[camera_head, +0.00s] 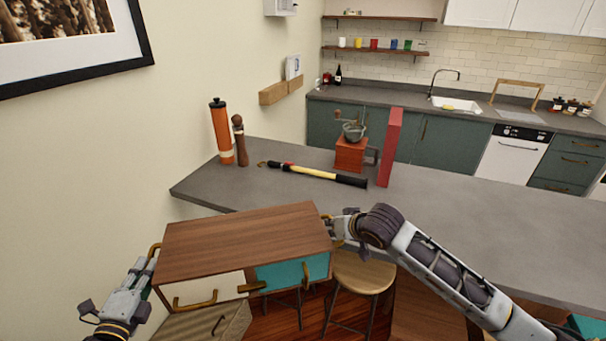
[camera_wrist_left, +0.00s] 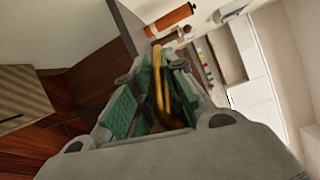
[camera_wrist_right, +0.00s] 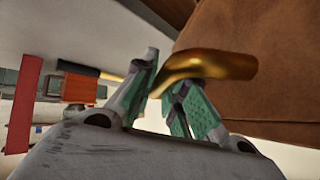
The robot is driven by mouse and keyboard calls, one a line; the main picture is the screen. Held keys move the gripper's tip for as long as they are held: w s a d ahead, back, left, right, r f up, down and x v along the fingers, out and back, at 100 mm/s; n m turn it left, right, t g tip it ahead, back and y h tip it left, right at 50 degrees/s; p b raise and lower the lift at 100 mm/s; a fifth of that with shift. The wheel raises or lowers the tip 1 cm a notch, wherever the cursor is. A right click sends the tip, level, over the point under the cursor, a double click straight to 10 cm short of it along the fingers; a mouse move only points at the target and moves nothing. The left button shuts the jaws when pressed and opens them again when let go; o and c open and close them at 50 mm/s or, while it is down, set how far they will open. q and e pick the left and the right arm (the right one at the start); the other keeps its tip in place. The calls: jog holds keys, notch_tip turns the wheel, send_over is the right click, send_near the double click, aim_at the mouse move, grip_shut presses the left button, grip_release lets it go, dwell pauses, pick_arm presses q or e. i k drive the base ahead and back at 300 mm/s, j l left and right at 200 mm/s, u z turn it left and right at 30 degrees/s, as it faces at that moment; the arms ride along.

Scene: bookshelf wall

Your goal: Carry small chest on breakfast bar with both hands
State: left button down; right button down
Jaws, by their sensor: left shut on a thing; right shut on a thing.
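The small chest (camera_head: 240,238) is a brown wooden box with a white drawer, a teal drawer and brass handles. It is held in front of the grey breakfast bar (camera_head: 440,205), and its far side overlaps the bar's near edge in the head view. My left gripper (camera_head: 150,262) is at its left side, shut on a brass side handle (camera_wrist_left: 158,85). My right gripper (camera_head: 332,226) is at its right side, shut on the other brass handle (camera_wrist_right: 205,68). The chest's underside is hidden, so I cannot tell whether it touches the bar.
On the bar stand an orange bottle (camera_head: 221,132), a brown pepper mill (camera_head: 240,142), a coffee grinder (camera_head: 350,153) and a red box (camera_head: 390,147). A yellow-black long-handled tool (camera_head: 315,174) lies across it. A stool (camera_head: 362,274) stands below. The bar's right part is clear.

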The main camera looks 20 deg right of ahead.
aim_at(294, 194)
jog(key=i+z, duration=0.25)
jog(key=i, duration=0.2)
jog(key=i+j+z, duration=0.55)
jog(key=i, duration=0.3)
